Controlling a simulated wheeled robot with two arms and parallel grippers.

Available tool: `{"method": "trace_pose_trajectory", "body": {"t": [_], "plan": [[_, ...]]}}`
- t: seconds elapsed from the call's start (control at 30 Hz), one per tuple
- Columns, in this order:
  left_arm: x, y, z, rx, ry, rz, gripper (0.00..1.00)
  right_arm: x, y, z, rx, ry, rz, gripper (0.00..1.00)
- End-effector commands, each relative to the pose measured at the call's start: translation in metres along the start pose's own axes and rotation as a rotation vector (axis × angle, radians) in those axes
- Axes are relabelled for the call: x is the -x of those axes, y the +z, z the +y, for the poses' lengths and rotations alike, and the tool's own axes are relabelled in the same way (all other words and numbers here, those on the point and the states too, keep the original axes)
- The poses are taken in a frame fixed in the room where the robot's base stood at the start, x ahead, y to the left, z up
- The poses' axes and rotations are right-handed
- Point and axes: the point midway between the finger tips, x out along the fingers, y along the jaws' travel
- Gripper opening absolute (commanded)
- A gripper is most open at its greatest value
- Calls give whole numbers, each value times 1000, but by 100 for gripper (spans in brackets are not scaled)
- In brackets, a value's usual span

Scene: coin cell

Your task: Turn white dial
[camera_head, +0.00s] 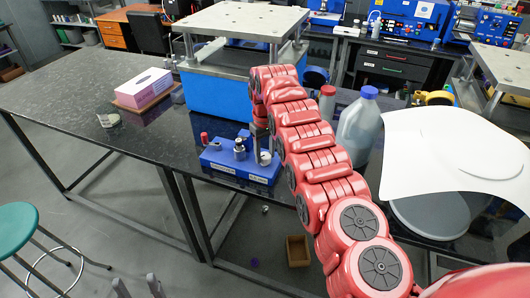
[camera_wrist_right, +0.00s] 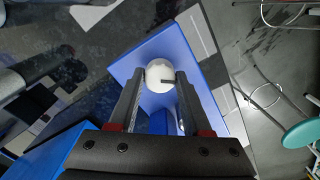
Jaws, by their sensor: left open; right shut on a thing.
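The white dial (camera_wrist_right: 158,70) is a round knob with a dark slot-like mark on its right side, on top of the blue box (camera_wrist_right: 204,70). In the head view the blue box (camera_head: 232,171) sits at the table's front edge, and the dial (camera_head: 265,158) shows partly below my right gripper (camera_head: 262,150). In the right wrist view my right gripper (camera_wrist_right: 160,80) points down with one finger on each side of the dial, shut on it. My left gripper (camera_head: 137,288) shows only its two fingertips at the bottom edge, apart and empty.
A pink glove box (camera_head: 145,86) is farther left. A blue-capped jug (camera_head: 359,128) stands right of my right arm. The left tabletop is mostly clear.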

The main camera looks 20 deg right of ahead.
Motion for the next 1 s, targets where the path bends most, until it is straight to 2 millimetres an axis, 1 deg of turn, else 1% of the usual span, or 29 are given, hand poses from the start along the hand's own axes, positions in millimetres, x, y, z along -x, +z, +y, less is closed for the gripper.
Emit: {"method": "trace_pose_trajectory", "body": {"t": [0.3,0.5,0.7,1.0], "plan": [[-3,0,0,0,0,0,57,-1,0,-1,295,-1,-2,0],[-4,-1,0,0,0,0,57,-1,0,-1,453,-2,-2,0],[-5,-1,0,0,0,0,57,-1,0,-1,568,-2,-2,0],[-5,-1,0,0,0,0,57,-1,0,-1,651,-2,-2,0]]}}
